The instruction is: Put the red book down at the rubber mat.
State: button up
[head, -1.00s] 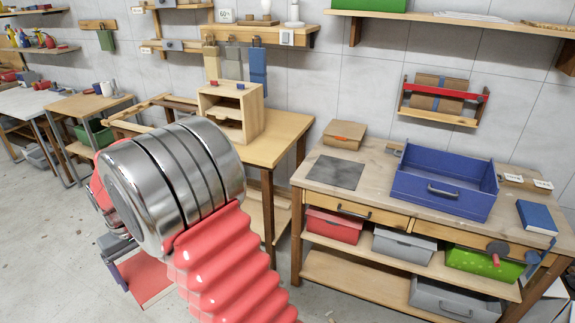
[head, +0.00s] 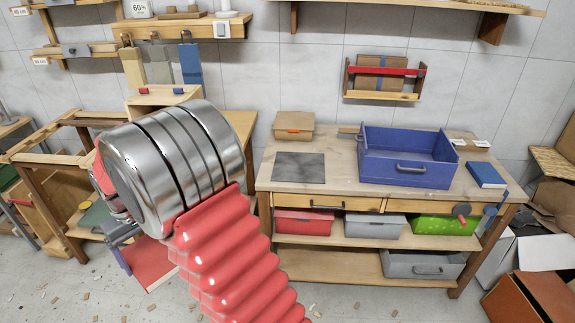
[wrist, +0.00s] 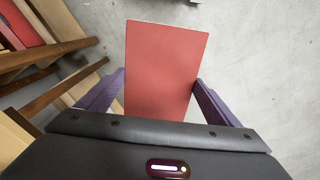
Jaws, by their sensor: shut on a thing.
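The red book (head: 150,265) hangs at the lower left of the head view, partly hidden behind my arm. My gripper (wrist: 160,82) is shut on the red book, with a purple finger at each side edge; the book's cover (wrist: 165,62) fills the middle of the wrist view. The floor shows behind it. The rubber mat (head: 298,168), a flat dark grey square, lies on the left part of the workbench top (head: 340,185) and looks bare. My gripper is left of the bench and apart from the mat.
A blue open crate (head: 405,170) stands on the bench right of the mat, with a blue book (head: 487,175) farther right. A cardboard box (head: 294,126) sits behind the mat. A wooden table (head: 240,130) is behind my arm. Cardboard boxes (head: 530,295) lie at lower right.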

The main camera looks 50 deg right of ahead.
aim_at(299, 167)
jog(key=z, duration=0.25)
jog(key=i, duration=0.55)
jog(key=z, duration=0.5)
jog(key=k, duration=0.9)
jog(key=z, duration=0.15)
jog(key=i, duration=0.9)
jog(key=u, duration=0.05)
